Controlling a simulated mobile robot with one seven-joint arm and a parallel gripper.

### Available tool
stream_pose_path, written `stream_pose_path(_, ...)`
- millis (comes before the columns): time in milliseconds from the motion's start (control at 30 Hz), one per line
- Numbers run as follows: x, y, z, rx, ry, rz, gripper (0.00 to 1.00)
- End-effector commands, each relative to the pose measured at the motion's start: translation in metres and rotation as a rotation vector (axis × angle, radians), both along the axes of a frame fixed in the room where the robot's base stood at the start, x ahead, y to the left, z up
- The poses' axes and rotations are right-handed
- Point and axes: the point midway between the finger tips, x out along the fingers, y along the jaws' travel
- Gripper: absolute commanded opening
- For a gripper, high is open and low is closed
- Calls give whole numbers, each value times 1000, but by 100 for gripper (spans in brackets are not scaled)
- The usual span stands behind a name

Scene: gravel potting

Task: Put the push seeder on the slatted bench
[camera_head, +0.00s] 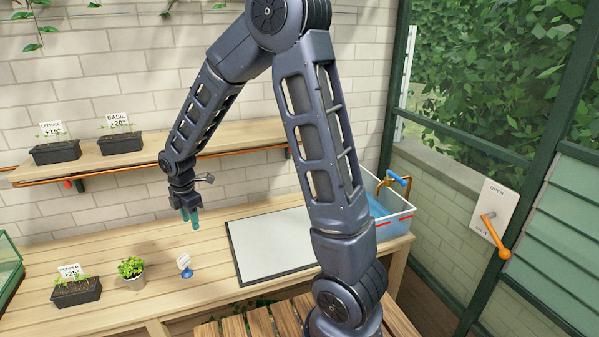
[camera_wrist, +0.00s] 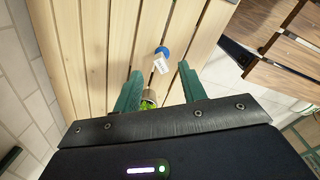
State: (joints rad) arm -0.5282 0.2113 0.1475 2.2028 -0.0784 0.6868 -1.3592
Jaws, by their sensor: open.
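A small blue item with a white tag (camera_head: 186,269), which looks like the push seeder, stands on the light wooden table. It also shows in the wrist view (camera_wrist: 162,52), just beyond the fingertips. My gripper (camera_head: 190,219) hangs above the table behind it, empty, with its teal fingers spread; the fingers also show in the wrist view (camera_wrist: 160,82). The slatted bench (camera_head: 262,325) is at the bottom of the head view, in front of the table and partly hidden by my arm. Its brown slats also show at the right of the wrist view (camera_wrist: 285,82).
A potted green plant (camera_head: 132,270) and a black pepper tray (camera_head: 76,291) stand left of the blue item. A white dark-edged board (camera_head: 275,240) lies to its right. A bin with blue contents (camera_head: 391,212) is at the right end. A shelf (camera_head: 135,157) with seedling trays runs behind.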

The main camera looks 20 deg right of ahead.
Motion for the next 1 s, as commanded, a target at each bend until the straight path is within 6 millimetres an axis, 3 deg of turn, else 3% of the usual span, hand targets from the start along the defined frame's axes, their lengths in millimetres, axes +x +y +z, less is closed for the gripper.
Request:
stream_pose_path(100,2,-38,34,19,-33,-178,42)
stream_pose_path(467,-18,-141,113,94,-107,-717,42)
stream_pose_path(700,-50,-203,152,164,-148,-1073,42)
stream_pose_path(1000,-103,-268,185,276,-185,-1510,42)
